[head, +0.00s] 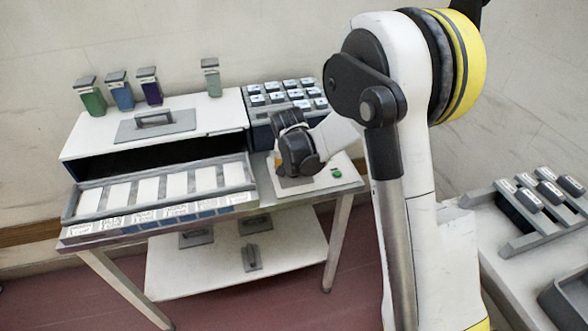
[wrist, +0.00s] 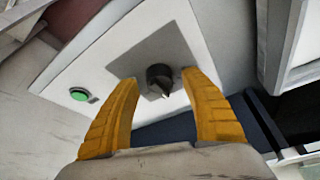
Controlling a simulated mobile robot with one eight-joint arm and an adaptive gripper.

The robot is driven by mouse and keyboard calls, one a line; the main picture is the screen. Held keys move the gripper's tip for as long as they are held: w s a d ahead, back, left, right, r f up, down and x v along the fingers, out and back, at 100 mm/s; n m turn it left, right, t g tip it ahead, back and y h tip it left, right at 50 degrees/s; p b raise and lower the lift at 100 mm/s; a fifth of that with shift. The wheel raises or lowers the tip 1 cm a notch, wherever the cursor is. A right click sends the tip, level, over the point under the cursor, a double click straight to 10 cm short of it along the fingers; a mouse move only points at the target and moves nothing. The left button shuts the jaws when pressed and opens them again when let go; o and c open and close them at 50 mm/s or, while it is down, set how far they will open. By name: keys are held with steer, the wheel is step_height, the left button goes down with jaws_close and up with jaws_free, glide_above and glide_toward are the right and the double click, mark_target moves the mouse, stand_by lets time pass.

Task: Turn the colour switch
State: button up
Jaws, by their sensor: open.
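The colour switch (wrist: 160,78) is a dark round knob with a pointed tip on a grey square plate, seen in the wrist view. The plate sits on a white panel (wrist: 90,62). My gripper (wrist: 164,84) is open, with one yellow finger on each side of the knob in the picture. I cannot tell whether either finger touches it. In the head view my gripper (head: 279,163) is over the white control box at the right end of the table, and my wrist hides the knob there.
A green button (wrist: 79,94) is on the same panel; it shows in the head view (head: 336,174). Left of it stand a white tunnel box (head: 85,138) and a tray of white slots (head: 66,207). A rack of labelled blocks (head: 262,130) is behind my gripper.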

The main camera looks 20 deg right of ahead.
steer(key=v, duration=1.1)
steer(key=shift+s+r, duration=0.25)
steer(key=shift+r, duration=0.1)
steer(key=s+d+r+n+t+y, duration=0.1)
steer(key=s+r+n, duration=0.1)
steer(key=s+r, duration=0.75)
steer(key=s+f+n+t, duration=0.2)
steer(key=s, duration=1.4)
steer(key=shift+d+y, duration=0.4)
